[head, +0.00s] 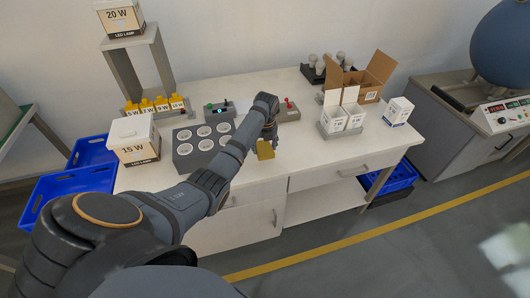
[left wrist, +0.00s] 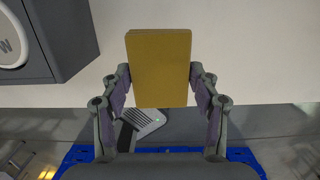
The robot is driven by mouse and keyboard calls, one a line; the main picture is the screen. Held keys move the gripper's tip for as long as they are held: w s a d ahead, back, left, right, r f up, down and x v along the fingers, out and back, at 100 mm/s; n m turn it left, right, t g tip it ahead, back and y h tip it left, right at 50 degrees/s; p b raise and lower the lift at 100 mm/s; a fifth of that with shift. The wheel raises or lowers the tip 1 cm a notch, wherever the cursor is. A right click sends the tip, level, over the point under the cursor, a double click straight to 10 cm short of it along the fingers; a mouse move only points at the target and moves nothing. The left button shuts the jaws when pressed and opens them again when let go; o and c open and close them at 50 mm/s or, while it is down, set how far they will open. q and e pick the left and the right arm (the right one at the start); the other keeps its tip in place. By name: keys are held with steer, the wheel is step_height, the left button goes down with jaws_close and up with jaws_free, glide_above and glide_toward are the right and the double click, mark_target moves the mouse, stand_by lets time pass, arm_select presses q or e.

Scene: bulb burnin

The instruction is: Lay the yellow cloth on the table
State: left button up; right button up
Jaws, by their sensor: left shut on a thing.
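The yellow cloth (head: 265,150) looks like a flat folded rectangle. My left gripper (head: 268,136) is shut on it at the front edge of the white table (head: 335,160). In the left wrist view the cloth (left wrist: 158,65) stands out between the two fingers of the left gripper (left wrist: 160,82), with the pale table (left wrist: 240,50) behind it. In the head view my gripper hides part of the cloth, and I cannot tell whether the cloth touches the table. My right gripper is not in view.
A grey block with round sockets (head: 184,150) stands left of the gripper. A switch box (head: 286,112) is behind it. White cartons in a tray (head: 342,120) and an open cardboard box (head: 365,78) stand to the right. Bare tabletop lies between the gripper and the tray.

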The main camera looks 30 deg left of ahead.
mark_target(265, 153)
arm_select(q)
steer(key=shift+w+f, duration=0.2)
steer(key=shift+w, duration=0.05)
steer(key=shift+w+f, duration=0.1)
steer(key=shift+f, duration=1.65)
steer(key=shift+f, duration=0.1)
steer(key=o, duration=1.2)
steer(key=r, duration=0.8)
steer(key=s+d+r, duration=0.1)
steer(key=r, duration=0.3)
steer(key=shift+r, duration=0.15)
